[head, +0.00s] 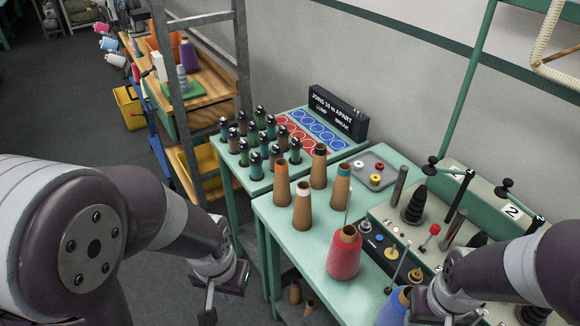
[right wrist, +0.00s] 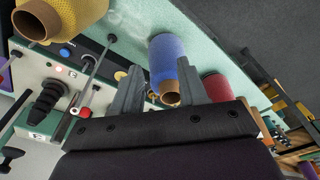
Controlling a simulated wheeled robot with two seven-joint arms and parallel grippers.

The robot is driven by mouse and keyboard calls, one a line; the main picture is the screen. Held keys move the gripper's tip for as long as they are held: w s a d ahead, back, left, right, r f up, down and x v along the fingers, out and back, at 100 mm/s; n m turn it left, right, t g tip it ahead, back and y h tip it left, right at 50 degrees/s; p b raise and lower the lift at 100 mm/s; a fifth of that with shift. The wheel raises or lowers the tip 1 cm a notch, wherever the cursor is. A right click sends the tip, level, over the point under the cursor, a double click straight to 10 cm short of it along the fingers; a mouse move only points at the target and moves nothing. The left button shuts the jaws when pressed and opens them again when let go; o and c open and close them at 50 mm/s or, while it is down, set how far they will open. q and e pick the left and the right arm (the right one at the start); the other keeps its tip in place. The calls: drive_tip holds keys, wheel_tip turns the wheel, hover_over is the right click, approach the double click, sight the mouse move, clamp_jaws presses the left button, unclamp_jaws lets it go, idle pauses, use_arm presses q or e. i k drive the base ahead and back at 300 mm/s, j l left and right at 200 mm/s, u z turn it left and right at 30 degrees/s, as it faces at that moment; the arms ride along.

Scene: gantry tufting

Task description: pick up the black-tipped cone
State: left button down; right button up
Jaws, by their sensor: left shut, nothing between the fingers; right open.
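Several bare brown cones stand upright in a group on the green table. The one at the back (head: 319,170) has a dark, black-looking tip. The nearer ones have an orange tip (head: 282,186) and a white tip (head: 303,210). My left gripper (head: 209,312) is shut and empty, low and left of the table, apart from the cones. My right gripper (right wrist: 157,78) is open; a blue yarn cone (right wrist: 168,62) shows beyond and between its fingertips in the right wrist view.
A red yarn cone (head: 344,254) stands in front of the bare cones. A grey tray (head: 377,181) with small coloured pieces lies behind them. Dark-capped bobbins (head: 255,163) crowd the back-left table. The machine (head: 445,200) with posts and knobs fills the right.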

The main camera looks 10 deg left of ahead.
sight(318, 176)
drive_tip(key=u, duration=0.15)
drive_tip(key=z, duration=1.3)
drive_tip(key=u, duration=1.3)
drive_tip(key=i+j+z, duration=0.15)
drive_tip(key=z, duration=1.65)
drive_tip(key=j+z, duration=0.3)
drive_tip(key=k+j+z, duration=0.15)
drive_tip(key=j+z, duration=0.15)
drive_tip(key=j, duration=0.15)
drive_tip(key=k+j+z, duration=0.1)
drive_tip(key=j+z, duration=0.2)
drive_tip(key=k+j+z, duration=0.15)
drive_tip(key=j+z, duration=0.15)
drive_tip(key=k+j+z, duration=0.3)
drive_tip(key=k+j, duration=0.3)
drive_tip(key=j, duration=0.2)
drive_tip(key=k+j, duration=0.65)
drive_tip(key=j, duration=0.3)
drive_tip(key=z, duration=0.05)
